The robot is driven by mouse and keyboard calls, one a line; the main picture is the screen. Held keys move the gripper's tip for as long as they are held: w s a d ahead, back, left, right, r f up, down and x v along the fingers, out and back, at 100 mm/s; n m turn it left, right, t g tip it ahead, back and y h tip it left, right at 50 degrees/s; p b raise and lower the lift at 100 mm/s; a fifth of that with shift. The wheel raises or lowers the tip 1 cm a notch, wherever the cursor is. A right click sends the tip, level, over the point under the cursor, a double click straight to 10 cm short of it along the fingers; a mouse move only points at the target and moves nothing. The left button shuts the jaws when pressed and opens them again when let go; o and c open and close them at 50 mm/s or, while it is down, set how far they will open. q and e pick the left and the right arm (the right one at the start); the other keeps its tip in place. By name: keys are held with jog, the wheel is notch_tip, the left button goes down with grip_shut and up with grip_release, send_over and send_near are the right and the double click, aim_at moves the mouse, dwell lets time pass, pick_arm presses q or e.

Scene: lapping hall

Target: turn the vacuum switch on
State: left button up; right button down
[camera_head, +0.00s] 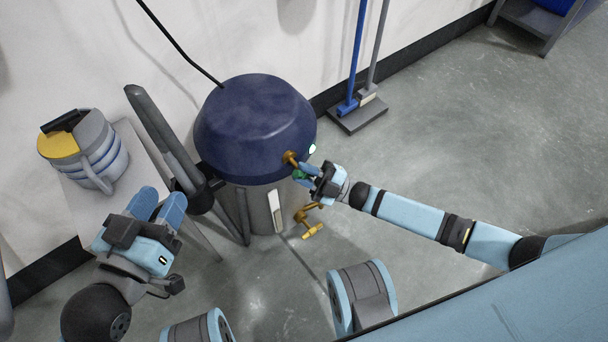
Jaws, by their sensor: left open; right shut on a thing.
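The vacuum has a dark blue domed lid (255,120) on a grey metal drum (262,212) and stands against the wall. The vacuum switch (290,158) looks like a small brass-coloured lever on the lid's lower right side. My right gripper (303,171) is shut on it, and its fingers hide part of it. A small lit greenish-white spot (312,149) shows on the lid just above the fingers. My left gripper (158,207) is open and empty, left of the vacuum and apart from it.
A mug-like container (105,150) with a yellow patch stands on a light stand (85,205) at the left. A brass tap-like part (312,222) sits low beside the drum. A blue-handled broom (350,75) and a dustpan (358,115) lean at the wall.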

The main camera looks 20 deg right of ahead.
pick_arm(q)
jog(key=shift+w+a, duration=0.1)
jog(key=shift+w, duration=0.05)
pick_arm(e)
jog(key=shift+m+t, duration=0.8)
jog(key=shift+m, duration=0.4)
pick_arm(q)
jog(key=shift+w+r+b, duration=0.15)
jog(key=shift+r+b, duration=0.05)
jog(key=shift+b, duration=0.1)
pick_arm(e)
jog(key=c, duration=1)
grip_release()
jog(key=shift+c, duration=0.2)
pick_arm(q)
jog(key=shift+f, duration=0.1)
pick_arm(e)
jog(key=shift+d, duration=0.1)
pick_arm(q)
jog(key=shift+s+d+f+n+g+p, duration=0.15)
jog(key=shift+s+d+n+p, duration=0.15)
jog(key=shift+p, duration=0.25)
jog(key=shift+s+d+n+g+p, duration=0.1)
jog(key=shift+s+n+g+p, duration=0.1)
jog(key=shift+s+p, duration=0.25)
pick_arm(e)
jog(key=v, duration=1.3)
jog(key=shift+s+f, duration=0.2)
jog(key=shift+f, duration=0.2)
jog(key=shift+d, duration=0.1)
